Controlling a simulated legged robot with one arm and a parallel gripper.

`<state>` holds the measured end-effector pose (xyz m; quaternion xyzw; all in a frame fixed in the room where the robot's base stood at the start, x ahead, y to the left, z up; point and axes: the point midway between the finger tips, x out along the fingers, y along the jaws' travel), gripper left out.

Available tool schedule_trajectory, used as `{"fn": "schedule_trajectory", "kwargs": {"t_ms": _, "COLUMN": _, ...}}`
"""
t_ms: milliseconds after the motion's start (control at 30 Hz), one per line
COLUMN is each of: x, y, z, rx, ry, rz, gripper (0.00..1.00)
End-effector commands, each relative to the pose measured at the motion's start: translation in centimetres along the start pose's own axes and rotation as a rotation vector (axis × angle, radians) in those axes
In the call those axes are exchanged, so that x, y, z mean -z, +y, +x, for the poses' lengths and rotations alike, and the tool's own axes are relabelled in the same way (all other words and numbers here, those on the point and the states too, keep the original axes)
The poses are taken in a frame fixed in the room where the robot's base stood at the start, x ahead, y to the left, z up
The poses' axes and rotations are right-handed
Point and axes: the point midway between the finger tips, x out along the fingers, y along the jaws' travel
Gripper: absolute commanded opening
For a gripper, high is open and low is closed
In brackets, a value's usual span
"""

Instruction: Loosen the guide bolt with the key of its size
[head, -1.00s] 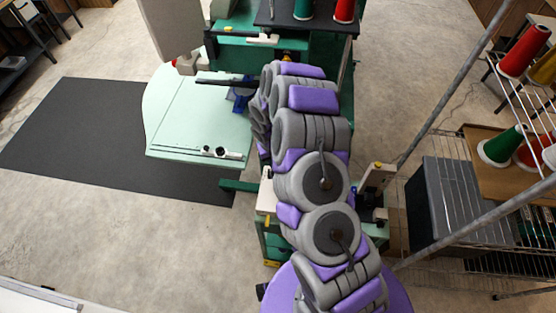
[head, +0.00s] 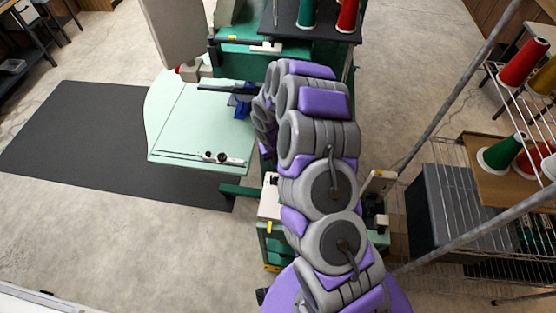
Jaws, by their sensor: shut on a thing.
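My grey and purple arm reaches from the bottom up over the green machine, and its end bends down to the left. My gripper is hidden behind the arm links, as is anything in it. A pale green work table (head: 190,115) stands left of the arm. A light rail with dark round knobs (head: 222,157) lies near its front edge. A dark bar (head: 222,88) and a blue part (head: 242,107) sit at the table's back right, close to the arm's end. I cannot make out the guide bolt or any key.
Thread cones stand on a dark shelf (head: 280,22) behind the arm. A wire rack (head: 480,210) with cones and a slanting metal pole (head: 450,95) stand on the right. A dark mat (head: 90,135) lies on the floor at left. Open floor lies in front.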

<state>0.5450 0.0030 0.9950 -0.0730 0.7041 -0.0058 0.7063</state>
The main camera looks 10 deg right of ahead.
Motion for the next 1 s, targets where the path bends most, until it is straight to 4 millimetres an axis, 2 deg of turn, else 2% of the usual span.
{"fn": "schedule_trajectory", "kwargs": {"t_ms": 167, "x": -0.4, "y": -0.3, "z": 0.2, "rx": 0.002, "ry": 0.001, "rz": 0.108, "gripper": 0.00}}
{"fn": "schedule_trajectory", "kwargs": {"t_ms": 633, "x": -0.9, "y": -0.9, "z": -0.6, "rx": 0.009, "ry": 0.033, "rz": 0.560, "gripper": 0.00}}
{"fn": "schedule_trajectory", "kwargs": {"t_ms": 1000, "x": -0.5, "y": -0.9, "z": -1.4, "rx": 0.003, "ry": 0.073, "rz": 0.901, "gripper": 0.00}}
